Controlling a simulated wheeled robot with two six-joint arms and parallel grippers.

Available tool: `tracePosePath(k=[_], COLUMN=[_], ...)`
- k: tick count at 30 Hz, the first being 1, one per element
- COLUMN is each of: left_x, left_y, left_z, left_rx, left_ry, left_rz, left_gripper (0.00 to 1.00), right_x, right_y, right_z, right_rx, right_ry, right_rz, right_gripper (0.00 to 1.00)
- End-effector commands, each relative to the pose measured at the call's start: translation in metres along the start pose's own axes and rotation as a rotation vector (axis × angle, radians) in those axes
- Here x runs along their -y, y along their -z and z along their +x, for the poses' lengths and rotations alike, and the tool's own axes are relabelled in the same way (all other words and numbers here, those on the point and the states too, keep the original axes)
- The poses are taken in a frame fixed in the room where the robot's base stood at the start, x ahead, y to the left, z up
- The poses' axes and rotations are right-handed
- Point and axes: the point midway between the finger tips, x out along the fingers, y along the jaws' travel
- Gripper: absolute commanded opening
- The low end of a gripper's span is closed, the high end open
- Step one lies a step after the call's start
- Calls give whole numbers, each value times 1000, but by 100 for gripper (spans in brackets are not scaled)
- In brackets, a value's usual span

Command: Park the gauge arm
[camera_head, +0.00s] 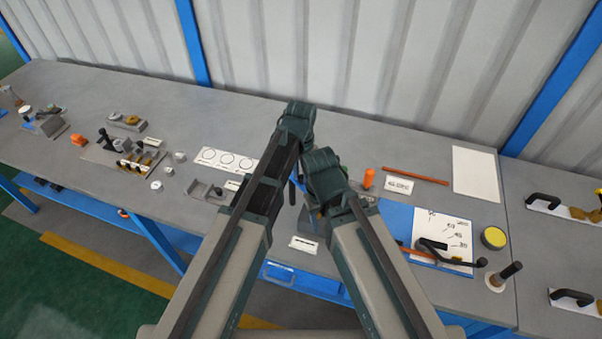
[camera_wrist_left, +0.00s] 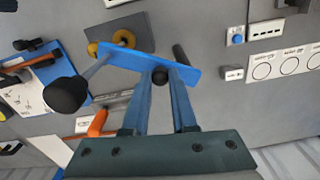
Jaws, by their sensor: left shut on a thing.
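In the left wrist view my left gripper (camera_wrist_left: 161,88) is shut, its two fingers closed in on a black knob (camera_wrist_left: 160,75) on a blue bar, which I take to be the gauge arm (camera_wrist_left: 125,58). The bar lies across the fingertips. A thin grey rod with a large black ball (camera_wrist_left: 67,95) sticks out from the bar's left end. Behind the bar is a dark grey plate (camera_wrist_left: 135,30) with yellow rings. In the head view my arms cover this spot, and I cannot make out the bar there. My right gripper is hidden behind the arm links.
A white scale sheet (camera_head: 430,223) on a blue board lies right of my arms. A sheet with circles (camera_head: 228,160) and small fixtures stand left. The back of the bench is mostly clear.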

Motion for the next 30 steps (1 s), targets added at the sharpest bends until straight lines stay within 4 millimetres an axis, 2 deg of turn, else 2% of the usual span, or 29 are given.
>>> tracePosePath(k=[11, 17, 30], left_x=[0, -1, -4], left_y=[0, 3, 20], left_z=[0, 0, 0], left_rx=[0, 0, 0], left_ry=[0, 0, 0], left_rz=[-5, -63, -428], left_gripper=[0, 0, 0], right_x=[0, 0, 0], right_y=[0, 0, 0], right_z=[0, 0, 0], right_rx=[0, 0, 0], right_ry=[0, 0, 0], right_rz=[0, 0, 0], right_gripper=[50, 50, 50])
